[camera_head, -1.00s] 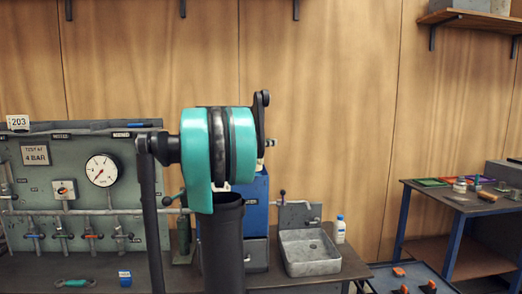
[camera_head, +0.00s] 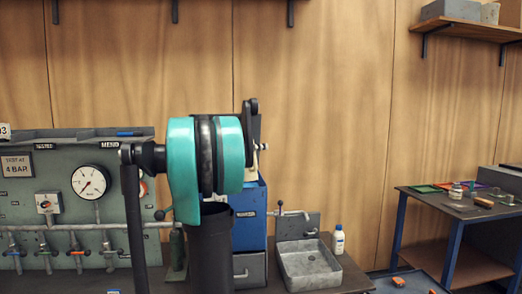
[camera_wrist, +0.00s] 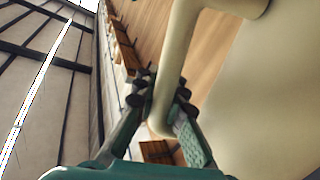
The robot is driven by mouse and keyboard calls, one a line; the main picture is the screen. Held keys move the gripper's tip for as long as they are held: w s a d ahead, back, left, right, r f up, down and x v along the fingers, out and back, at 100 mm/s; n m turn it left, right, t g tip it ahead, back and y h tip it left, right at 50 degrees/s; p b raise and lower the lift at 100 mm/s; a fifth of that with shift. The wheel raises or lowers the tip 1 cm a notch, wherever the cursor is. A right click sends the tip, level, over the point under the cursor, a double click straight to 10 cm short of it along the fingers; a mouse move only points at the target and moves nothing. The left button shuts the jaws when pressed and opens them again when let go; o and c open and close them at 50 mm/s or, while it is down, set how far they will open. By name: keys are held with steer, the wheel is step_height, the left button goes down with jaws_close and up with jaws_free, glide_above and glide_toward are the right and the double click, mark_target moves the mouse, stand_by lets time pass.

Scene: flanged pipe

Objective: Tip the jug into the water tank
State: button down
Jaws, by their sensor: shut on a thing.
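The jug (camera_wrist: 265,95) is cream-coloured and fills the right side of the wrist view, tilted in that picture. My gripper (camera_wrist: 161,98) has its two fingers closed around the jug's handle (camera_wrist: 181,45). The jug's mouth and contents are out of sight. In the head view my own arm hides the gripper and nearly all of the jug; a small pale bit shows at the arm's right edge. A blue box-like unit (camera_head: 249,220), which may be the water tank, stands on the bench behind my arm. Its top is mostly covered.
A grey panel with a gauge (camera_head: 91,181) and valves stands at left. A sink (camera_head: 308,263) and a white bottle (camera_head: 338,240) are right of the blue unit. A side table (camera_head: 465,204) holds coloured trays at far right.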

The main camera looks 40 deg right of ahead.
steer(key=shift+w+d+r+n, duration=0.1)
steer(key=shift+w+r+n, duration=0.35)
steer(key=shift+n, duration=0.8)
steer(key=shift+w+d+r+n, duration=0.15)
steer(key=shift+w+n, duration=0.45)
steer(key=shift+n, duration=0.6)
steer(key=shift+w+r+n, duration=0.4)
steer(key=shift+w+n, duration=0.1)
steer(key=shift+n, duration=0.75)
steer(key=shift+w, duration=0.1)
steer(key=shift+w+d+f+n, duration=0.1)
steer(key=shift+w+f+n, duration=0.05)
steer(key=shift+w+n, duration=0.35)
steer(key=shift+w+d+f+n, duration=0.15)
steer(key=shift+w+n, duration=0.25)
steer(key=shift+n, duration=0.2)
steer(key=shift+a+r, duration=0.1)
